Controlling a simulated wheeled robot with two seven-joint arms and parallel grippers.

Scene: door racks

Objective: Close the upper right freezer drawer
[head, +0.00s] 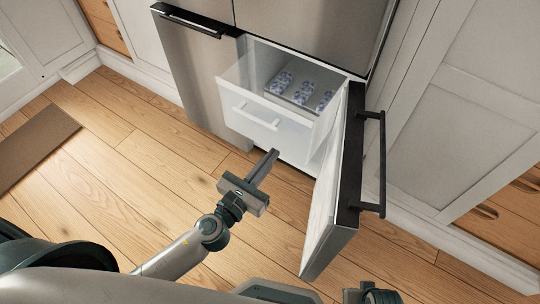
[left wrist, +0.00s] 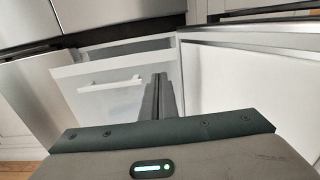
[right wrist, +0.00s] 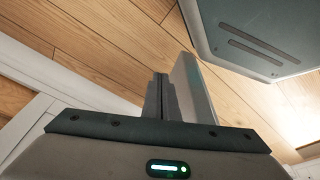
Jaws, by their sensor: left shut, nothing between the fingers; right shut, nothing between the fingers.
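The upper right freezer drawer (head: 258,118) is pulled out of the fridge, with a translucent white front and a white bar handle. Several blue-and-white patterned items (head: 302,94) lie inside it. The drawer also shows in the left wrist view (left wrist: 105,98). The right freezer door (head: 335,185) stands swung open to the right of the drawer, its dark bar handle facing right. My left gripper (head: 270,158) is shut and empty, just in front of the drawer and left of the open door. My right gripper (right wrist: 160,82) is shut and empty over bare floor in the right wrist view.
The left freezer door (head: 190,70) is closed beside the drawer. White cabinets (head: 465,125) stand to the right. A brown mat (head: 35,148) lies on the wooden floor at the left. The floor in front of the fridge is clear.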

